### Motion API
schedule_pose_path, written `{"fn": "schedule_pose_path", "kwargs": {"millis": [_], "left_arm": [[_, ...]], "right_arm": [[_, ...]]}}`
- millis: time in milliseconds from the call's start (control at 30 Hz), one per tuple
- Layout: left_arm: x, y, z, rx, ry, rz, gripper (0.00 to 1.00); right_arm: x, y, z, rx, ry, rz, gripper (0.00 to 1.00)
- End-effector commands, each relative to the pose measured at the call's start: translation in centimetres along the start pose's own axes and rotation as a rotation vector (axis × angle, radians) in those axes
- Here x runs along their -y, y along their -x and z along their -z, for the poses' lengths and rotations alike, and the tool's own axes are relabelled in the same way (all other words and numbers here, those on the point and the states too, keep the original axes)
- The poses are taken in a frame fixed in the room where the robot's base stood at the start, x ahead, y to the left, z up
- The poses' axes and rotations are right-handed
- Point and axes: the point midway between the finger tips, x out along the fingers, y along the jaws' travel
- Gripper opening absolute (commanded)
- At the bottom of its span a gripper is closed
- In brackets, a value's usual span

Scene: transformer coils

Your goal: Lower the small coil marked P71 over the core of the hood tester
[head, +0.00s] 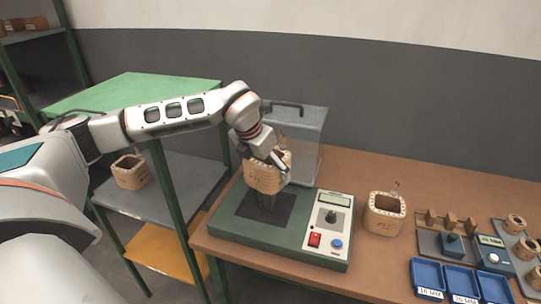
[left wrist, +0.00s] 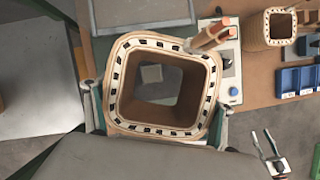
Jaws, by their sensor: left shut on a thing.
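The coil hangs roughly level above the dark plate of the hood tester (head: 231,226). A two-pronged shape at lower right, perhaps my right gripper (left wrist: 266,145), is small and unclear.
The clear hood (head: 308,135) stands raised behind the coil. The control panel (head: 328,222) is right of the core. Another coil (head: 385,214) stands on the table (head: 375,258). Blue trays (head: 458,281) lie at right. A third coil (head: 131,172) sits on the left rack's shelf.

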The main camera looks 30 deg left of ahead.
Motion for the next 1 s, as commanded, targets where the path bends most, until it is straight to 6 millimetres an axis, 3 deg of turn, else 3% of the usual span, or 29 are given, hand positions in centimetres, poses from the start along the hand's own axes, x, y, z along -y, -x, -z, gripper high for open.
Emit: {"fn": "schedule_pose_path", "kwargs": {"millis": [133, 367, 1000], "left_arm": [[-0.9, 0.7, -0.9, 0.003, 0.131, -0.054, 0.38], [-1.2, 0.3, -0.8, 0.000, 0.182, -0.074, 0.38], [-1.2, -3.3, 0.7, 0.001, 0.178, -0.073, 0.38]], "right_arm": [[-0.2, 0.2, 0.1, 0.004, -0.002, -0.004, 0.40], [-0.3, 0.2, 0.0, 0.006, -0.004, -0.006, 0.40], [-0.1, 0.3, -0.1, 0.009, -0.002, -0.002, 0.40]]}}
